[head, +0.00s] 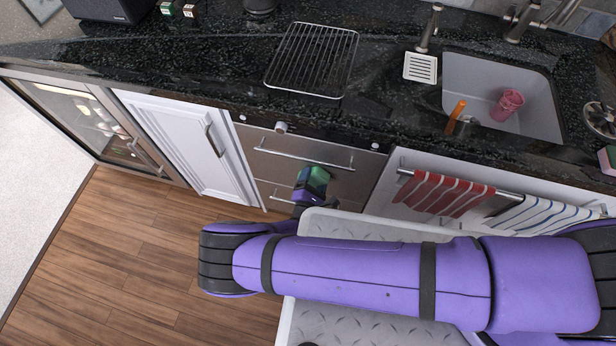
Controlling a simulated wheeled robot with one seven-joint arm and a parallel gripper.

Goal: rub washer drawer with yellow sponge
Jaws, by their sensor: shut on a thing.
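The washer drawer (265,155) is a stainless steel front with a long bar handle, set under the dark counter. Below it is a second steel front with its own handle. My gripper (312,186) is in front of the steel fronts, at the right part near the seam between them. It is shut on a small block, likely the sponge (316,174), whose visible face looks green; no yellow shows. My gripper hides part of the steel behind it. I cannot tell whether the sponge touches the drawer.
A wire rack (312,60) lies on the counter (205,60) above the drawer. The sink (480,85) holds a pink cup (507,104). Striped towels (440,192) hang on a bar right of the drawer. A white cabinet door (180,145) is left. The wooden floor (130,250) there is clear.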

